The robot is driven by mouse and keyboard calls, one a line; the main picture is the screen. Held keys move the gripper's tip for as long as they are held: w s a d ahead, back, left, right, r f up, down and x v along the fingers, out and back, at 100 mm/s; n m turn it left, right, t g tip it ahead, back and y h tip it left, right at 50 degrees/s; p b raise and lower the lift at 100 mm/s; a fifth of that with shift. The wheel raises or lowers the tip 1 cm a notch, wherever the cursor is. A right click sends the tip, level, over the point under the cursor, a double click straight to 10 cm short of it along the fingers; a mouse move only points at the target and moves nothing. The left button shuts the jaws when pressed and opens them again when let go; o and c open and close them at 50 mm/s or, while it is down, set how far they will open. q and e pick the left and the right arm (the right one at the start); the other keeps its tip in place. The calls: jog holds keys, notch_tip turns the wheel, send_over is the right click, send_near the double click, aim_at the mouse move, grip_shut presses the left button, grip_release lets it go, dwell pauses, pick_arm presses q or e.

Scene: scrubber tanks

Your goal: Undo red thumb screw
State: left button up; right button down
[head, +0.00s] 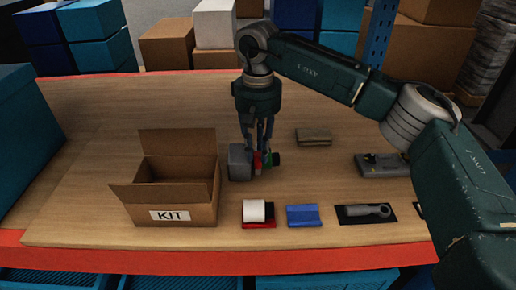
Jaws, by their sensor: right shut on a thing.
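The red thumb screw (258,161) shows as a small red part on the right side of a grey block (240,162). A green part (267,159) and a black end (277,159) sit just right of the red. My right gripper (261,151) points straight down from above, with its fingers at the red and green parts. It is shut on the red thumb screw, as far as I can tell; the fingers partly hide it. My left gripper does not show.
An open cardboard box marked KIT (168,214) stands left of the block. A white roll on a red base (256,212), a blue item (303,215) and a grey tool on a black mat (366,212) lie in front. A brown pad (314,137) lies behind; a grey device (381,165) lies right.

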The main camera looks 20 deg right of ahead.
aim_at(258, 154)
jog(key=shift+w+r, duration=0.15)
jog(key=shift+r, duration=0.1)
jog(key=c, duration=1.7)
grip_release()
jog(key=shift+o, duration=0.8)
jog(key=shift+f, duration=0.1)
notch_tip(258, 154, up, 12)
